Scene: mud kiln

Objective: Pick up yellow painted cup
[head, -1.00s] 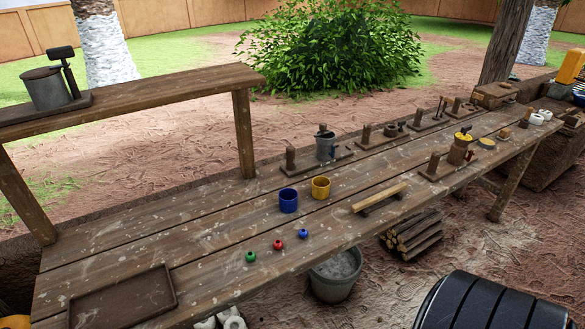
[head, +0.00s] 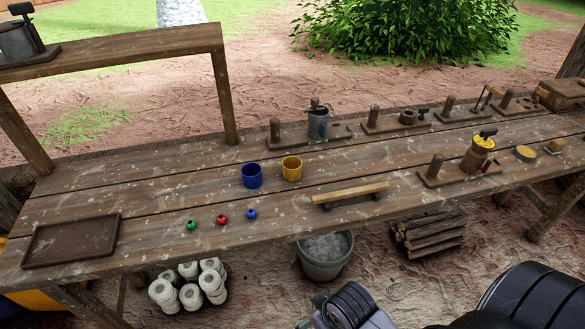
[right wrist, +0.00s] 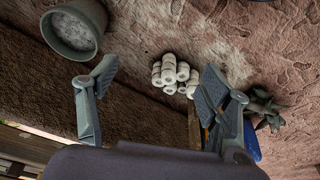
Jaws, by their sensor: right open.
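The yellow painted cup (head: 291,169) stands upright on the wooden workbench (head: 150,215) in the head view. It is just right of a blue cup (head: 252,175), with a narrow gap. My right gripper shows in the right wrist view (right wrist: 152,85), its two fingers wide apart with nothing between them. It points at the ground, where white rolls and a bucket show, and the cup is not in that view. In the head view part of my right arm is at the bottom, below the bench edge. My left gripper is not in view.
Green, red and blue small balls (head: 221,218) lie in front of the cups. A wooden bar (head: 350,193) is to their right and a dark tray (head: 72,241) at the left. A grey bucket (head: 325,256), white rolls (head: 186,286) and firewood (head: 430,234) are below.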

